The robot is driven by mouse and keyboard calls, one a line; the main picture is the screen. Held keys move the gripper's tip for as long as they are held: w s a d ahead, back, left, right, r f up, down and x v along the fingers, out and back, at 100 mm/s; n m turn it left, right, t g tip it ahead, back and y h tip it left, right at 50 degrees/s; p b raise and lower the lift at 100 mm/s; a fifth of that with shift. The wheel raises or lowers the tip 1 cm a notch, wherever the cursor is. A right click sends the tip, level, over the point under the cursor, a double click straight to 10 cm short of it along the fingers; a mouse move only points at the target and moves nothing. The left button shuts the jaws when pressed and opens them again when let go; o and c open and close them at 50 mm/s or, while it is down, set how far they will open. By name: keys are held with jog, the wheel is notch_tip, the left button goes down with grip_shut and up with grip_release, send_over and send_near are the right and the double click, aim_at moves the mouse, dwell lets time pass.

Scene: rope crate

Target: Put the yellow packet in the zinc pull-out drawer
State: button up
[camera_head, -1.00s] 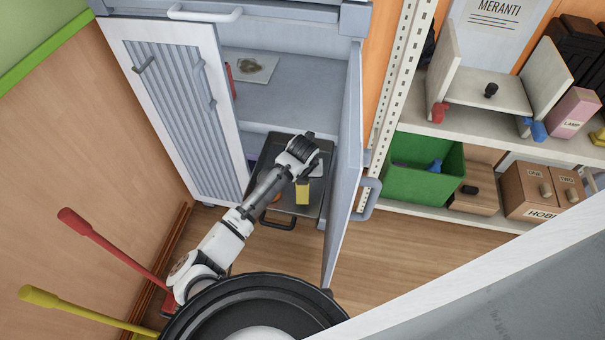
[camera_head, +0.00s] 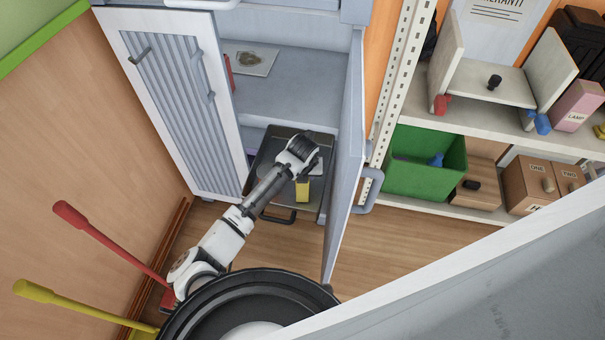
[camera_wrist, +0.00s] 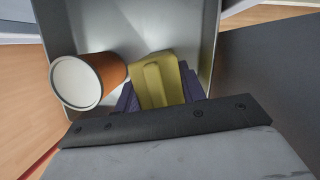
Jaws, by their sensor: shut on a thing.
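The yellow packet (camera_head: 302,190) hangs below my gripper (camera_head: 303,174), over the open pull-out drawer (camera_head: 277,219) at the bottom of the cabinet. In the wrist view the packet (camera_wrist: 160,80) is a folded yellow block, held just beyond the dark edge of my gripper. My gripper is shut on it. The grey drawer interior (camera_wrist: 110,25) lies around and beneath it in that view. Whether the packet touches the drawer floor cannot be told. My arm hides part of the drawer in the head view.
An orange cylinder with a white end (camera_wrist: 90,80) lies in the drawer, left of the packet. The open cabinet doors stand left (camera_head: 180,100) and right (camera_head: 347,150) of the drawer. A cabinet shelf (camera_head: 290,95) is above. A green bin (camera_head: 420,178) stands farther right.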

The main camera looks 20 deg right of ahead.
jog(key=shift+f, duration=0.3)
jog(key=o, duration=1.3)
jog(key=shift+c, duration=0.2)
jog(key=v, duration=1.3)
jog(key=shift+r+b, duration=0.4)
jog(key=shift+r, duration=0.05)
